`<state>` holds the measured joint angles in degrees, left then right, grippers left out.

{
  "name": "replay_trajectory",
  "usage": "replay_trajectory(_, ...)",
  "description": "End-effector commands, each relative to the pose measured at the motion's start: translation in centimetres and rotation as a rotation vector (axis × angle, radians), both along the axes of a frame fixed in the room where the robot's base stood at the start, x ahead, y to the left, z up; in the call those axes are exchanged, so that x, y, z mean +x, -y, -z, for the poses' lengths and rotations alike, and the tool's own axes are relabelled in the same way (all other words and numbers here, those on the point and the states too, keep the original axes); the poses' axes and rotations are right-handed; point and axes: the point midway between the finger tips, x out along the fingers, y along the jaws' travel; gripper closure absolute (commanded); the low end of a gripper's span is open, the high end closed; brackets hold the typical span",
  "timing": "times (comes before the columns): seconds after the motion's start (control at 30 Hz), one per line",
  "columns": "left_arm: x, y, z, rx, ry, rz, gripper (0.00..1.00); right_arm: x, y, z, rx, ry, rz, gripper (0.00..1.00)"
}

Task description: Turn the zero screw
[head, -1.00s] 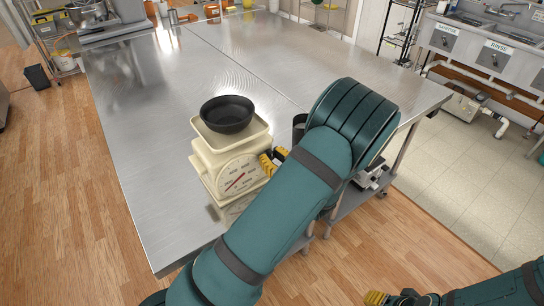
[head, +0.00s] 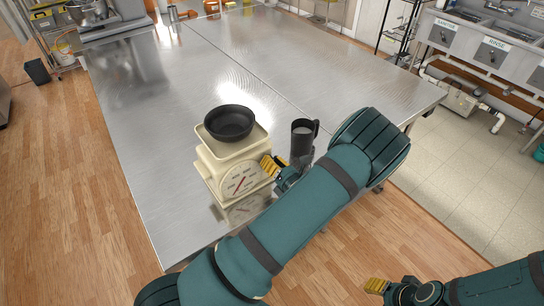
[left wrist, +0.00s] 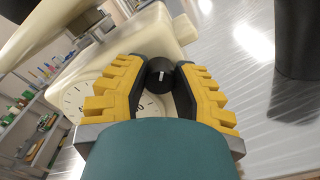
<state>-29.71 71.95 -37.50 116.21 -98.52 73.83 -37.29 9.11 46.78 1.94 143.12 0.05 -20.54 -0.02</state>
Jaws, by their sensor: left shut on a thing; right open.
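A cream kitchen scale (head: 212,172) with a round dial and red needle (head: 240,186) stands near the front edge of the metal table. A black bowl (head: 229,122) sits on its top pan. The zero screw (left wrist: 160,75), a black knob with a white mark, shows in the left wrist view on the scale body beside the dial. My left gripper (left wrist: 158,92) is shut on this knob, one yellow finger on each side. In the head view my left gripper (head: 274,168) is at the scale's right side, and the knob is hidden. My right gripper (head: 392,291) is open and low at the bottom right, away from the scale.
A dark mug (head: 302,140) stands on the table (head: 190,80) just right of the scale, close to my left arm. The table behind the scale is mostly clear. Sinks (head: 490,45) stand at the far right.

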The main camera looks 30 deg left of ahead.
Motion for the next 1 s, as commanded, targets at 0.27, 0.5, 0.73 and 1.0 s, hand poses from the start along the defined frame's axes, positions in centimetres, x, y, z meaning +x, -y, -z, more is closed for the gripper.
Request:
replay_trajectory(0.27, 0.06, -0.06, -0.19, 0.061, -0.135, -0.001, 1.0, 0.06, -0.04, -1.18, 0.001, 0.0, -0.002, 0.53)
replay_trajectory(0.5, 0.1, -0.07, -0.13, 0.082, -0.186, -0.001, 1.0, 0.07, -0.04, -1.44, 0.001, -0.001, -0.004, 0.53)
replay_trajectory(0.73, 0.09, -0.07, -0.09, 0.086, -0.195, -0.001, 1.0, 0.07, -0.04, -1.45, 0.001, -0.001, -0.004, 0.53)
replay_trajectory(1.0, 0.09, -0.07, -0.09, 0.086, -0.194, -0.001, 0.53, 0.07, -0.04, -1.45, 0.001, -0.001, -0.004, 0.53)
